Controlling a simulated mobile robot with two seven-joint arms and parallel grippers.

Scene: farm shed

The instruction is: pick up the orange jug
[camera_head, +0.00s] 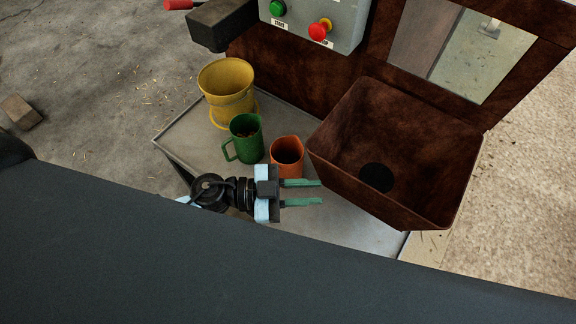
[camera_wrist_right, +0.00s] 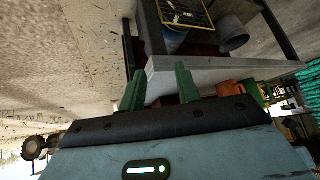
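The orange jug (camera_head: 287,152) stands upright on the grey metal table (camera_head: 190,142) in the head view, between a green mug (camera_head: 244,138) and a brown hopper. Its mouth faces up. My left gripper (camera_head: 320,192) is just in front of the jug's lower part, with its green fingers apart and pointing right. Nothing shows between them. One finger overlaps the jug's base in the picture; I cannot tell whether they touch. My right gripper (camera_wrist_right: 160,70) has its fingers apart and empty in the right wrist view. An orange patch (camera_wrist_right: 230,88) shows beyond it, too small to identify surely.
A yellow container (camera_head: 228,88) stands behind the green mug. The brown hopper (camera_head: 345,130) rises close to the jug's right. A grey control box (camera_head: 345,22) with green and red buttons is at the back. Bare table shows left of the mug.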

